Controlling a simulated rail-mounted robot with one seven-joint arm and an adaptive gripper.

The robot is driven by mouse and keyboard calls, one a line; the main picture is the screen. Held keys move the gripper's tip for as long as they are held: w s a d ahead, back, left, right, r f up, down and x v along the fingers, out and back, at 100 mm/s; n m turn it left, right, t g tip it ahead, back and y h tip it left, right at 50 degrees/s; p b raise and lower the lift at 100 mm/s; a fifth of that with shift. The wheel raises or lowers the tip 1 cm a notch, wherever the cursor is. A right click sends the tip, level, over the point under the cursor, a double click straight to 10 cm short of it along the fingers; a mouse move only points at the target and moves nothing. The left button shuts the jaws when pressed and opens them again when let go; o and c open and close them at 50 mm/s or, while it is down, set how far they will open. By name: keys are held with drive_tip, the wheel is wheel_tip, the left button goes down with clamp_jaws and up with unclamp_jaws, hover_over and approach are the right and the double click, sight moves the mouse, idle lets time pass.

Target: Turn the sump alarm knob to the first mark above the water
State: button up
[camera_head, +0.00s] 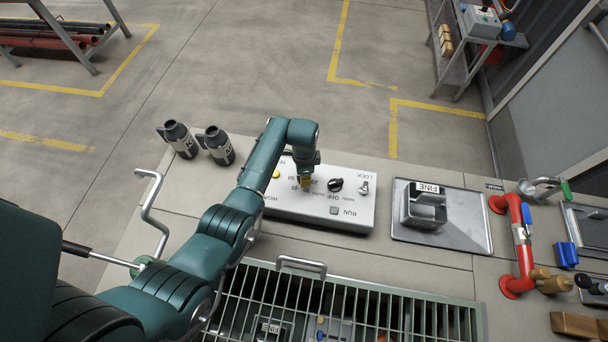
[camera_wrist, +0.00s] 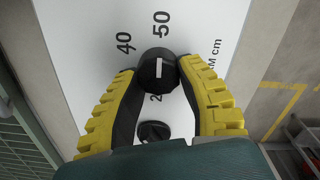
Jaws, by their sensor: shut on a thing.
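The sump alarm knob (camera_wrist: 158,72) is black with a short white line and sits between the two yellow-padded fingers of my gripper (camera_wrist: 157,78) in the wrist view. The fingers are shut on its sides. The white line runs up and down the picture, its upper end towards the printed 50; 40 shows at upper left. A number below the knob is partly hidden. In the head view my gripper (camera_head: 305,184) is over the white control panel (camera_head: 300,206), covering the knob. I cannot make out a water level.
A second black knob (camera_head: 335,185), by the OFF label, is close beside my gripper, with a key switch (camera_head: 364,187) further right. A metal grating (camera_head: 345,302) with a handle lies in front of the panel. Two dark cylinders (camera_head: 216,146) stand at left.

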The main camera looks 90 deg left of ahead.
drive_tip(key=n+p, duration=0.1)
drive_tip(key=n, duration=0.4)
drive_tip(key=shift+f+n, duration=0.1)
drive_tip(key=shift+n, duration=0.2)
drive_tip(key=n, duration=0.3)
drive_tip(key=n+p, duration=0.1)
drive_tip(key=n, duration=0.2)
drive_tip(key=shift+s+a+p, duration=0.1)
drive_tip(key=shift+s+p, duration=0.1)
drive_tip(key=shift+p, duration=0.1)
drive_tip(key=n, duration=0.6)
drive_tip(key=shift+s+n+p, duration=0.1)
drive_tip(key=shift+n+p, duration=0.2)
drive_tip(key=shift+p, duration=0.05)
drive_tip(key=n, duration=0.5)
drive_tip(key=shift+s+f, duration=0.1)
drive_tip(key=shift+n, duration=0.3)
drive_tip(key=o, duration=1.2)
